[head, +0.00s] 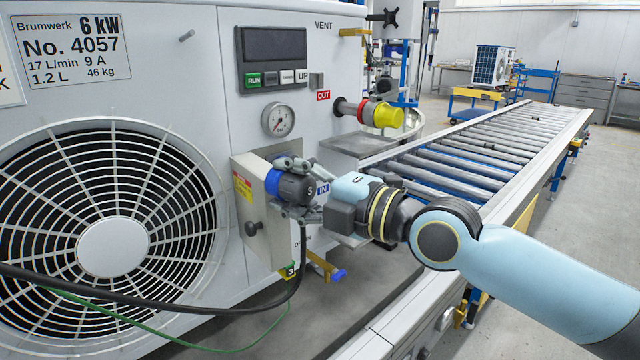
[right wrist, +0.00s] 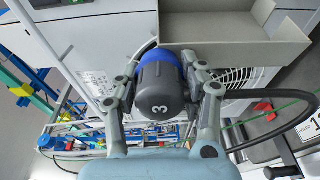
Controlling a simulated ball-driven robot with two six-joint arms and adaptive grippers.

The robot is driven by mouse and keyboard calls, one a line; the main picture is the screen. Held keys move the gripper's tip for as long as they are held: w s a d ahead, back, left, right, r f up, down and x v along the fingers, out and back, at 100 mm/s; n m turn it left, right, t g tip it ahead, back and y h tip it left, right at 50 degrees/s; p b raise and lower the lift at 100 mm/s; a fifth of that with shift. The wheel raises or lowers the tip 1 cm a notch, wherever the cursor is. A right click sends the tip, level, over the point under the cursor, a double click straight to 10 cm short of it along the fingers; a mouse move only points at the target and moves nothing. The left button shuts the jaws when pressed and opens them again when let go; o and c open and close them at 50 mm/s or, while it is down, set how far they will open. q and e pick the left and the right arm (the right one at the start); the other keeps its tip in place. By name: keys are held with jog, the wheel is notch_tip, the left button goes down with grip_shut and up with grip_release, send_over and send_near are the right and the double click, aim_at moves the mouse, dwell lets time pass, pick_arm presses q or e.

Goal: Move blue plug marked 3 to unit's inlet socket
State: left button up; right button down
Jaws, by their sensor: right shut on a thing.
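The blue plug marked 3 (head: 287,186) has a dark grey body and a blue ring. My right gripper (head: 296,188) is shut on it, with fingers on both sides, in front of the unit's lower right face. In the right wrist view the plug (right wrist: 160,88) sits between the fingers, its 3 facing the camera and its blue ring pointing away. The blue IN label (head: 323,189) shows just right of the plug. The inlet socket itself is hidden or not distinguishable. I cannot tell whether the plug touches anything ahead. My left gripper is not in view.
A metal box (head: 243,200) with a knob stands out from the unit (head: 190,60) beside the plug. Above, the OUT port carries a yellow-capped fitting (head: 388,115). A black cable (head: 292,290) with a 3 tag hangs below. A roller conveyor (head: 470,155) runs to the right.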

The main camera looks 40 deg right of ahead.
jog(key=w+d+f+m+h+p, duration=0.2)
jog(key=w+d+f, duration=0.3)
jog(key=d, duration=0.4)
jog(key=shift+w+d+t+h+p, duration=0.2)
jog(key=shift+t+h+p, duration=0.2)
jog(key=shift+h, duration=0.3)
jog(key=w+b, duration=0.2)
jog(key=b, duration=0.1)
jog(key=w+b, duration=0.2)
jog(key=b, duration=0.1)
jog(key=w+b, duration=0.1)
jog(key=b, duration=0.3)
jog(key=shift+w+a, duration=0.25)
jog(key=shift+w, duration=0.15)
jog(key=shift+b, duration=0.35)
dwell(1.1)
jog(key=shift+w+b, duration=0.55)
jog(key=shift+b, duration=0.2)
